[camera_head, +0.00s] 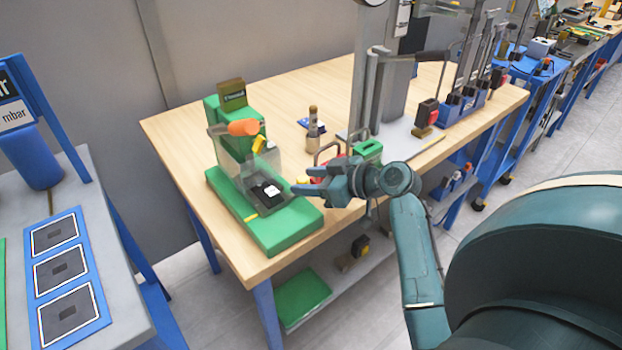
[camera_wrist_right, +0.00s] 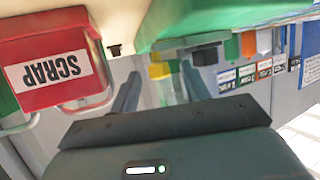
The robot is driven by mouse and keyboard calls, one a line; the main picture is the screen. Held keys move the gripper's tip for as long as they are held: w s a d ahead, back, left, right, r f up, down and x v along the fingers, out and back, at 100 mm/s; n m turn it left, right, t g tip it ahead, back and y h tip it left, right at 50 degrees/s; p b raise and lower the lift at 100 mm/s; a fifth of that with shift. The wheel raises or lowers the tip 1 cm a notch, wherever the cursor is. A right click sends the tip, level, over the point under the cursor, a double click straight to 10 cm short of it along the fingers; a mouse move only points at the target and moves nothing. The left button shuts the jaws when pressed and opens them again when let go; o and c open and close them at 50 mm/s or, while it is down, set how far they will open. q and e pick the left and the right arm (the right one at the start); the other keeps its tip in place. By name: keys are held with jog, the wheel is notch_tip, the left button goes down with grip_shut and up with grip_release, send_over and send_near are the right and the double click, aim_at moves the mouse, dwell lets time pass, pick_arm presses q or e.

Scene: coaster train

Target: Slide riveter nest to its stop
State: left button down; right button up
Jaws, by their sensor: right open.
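The green riveter (camera_head: 278,228) stands on the wooden table in the head view, with an orange handle (camera_head: 240,127) and a clear guard around its working area. Its dark nest (camera_head: 256,196) sits low on the green base and carries a dark part with a white patch (camera_head: 271,191). My right gripper (camera_head: 305,181) is open and empty, just right of the nest, its fingers pointing left toward it; I see no contact. In the right wrist view the two fingers (camera_wrist_right: 160,75) stand apart below a green slab (camera_wrist_right: 220,18). My left gripper is not in view.
A red SCRAP bin (camera_wrist_right: 45,72) is close by in the right wrist view. A bottle (camera_head: 313,130) and a green box (camera_head: 369,150) stand behind my right gripper. A grey column (camera_head: 385,90) rises farther back. The wooden table (camera_head: 175,125) is bare left of the riveter.

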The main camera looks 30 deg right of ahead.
jog(key=shift+c, duration=0.4)
grip_shut()
jog(key=shift+w, duration=0.1)
jog(key=shift+w+a+b, duration=0.1)
jog(key=shift+w+b, duration=0.25)
jog(key=shift+w, duration=0.7)
jog(key=shift+o, duration=0.4)
grip_release()
jog(key=b+v, duration=0.1)
jog(key=v, duration=1.2)
jog(key=shift+b, duration=0.3)
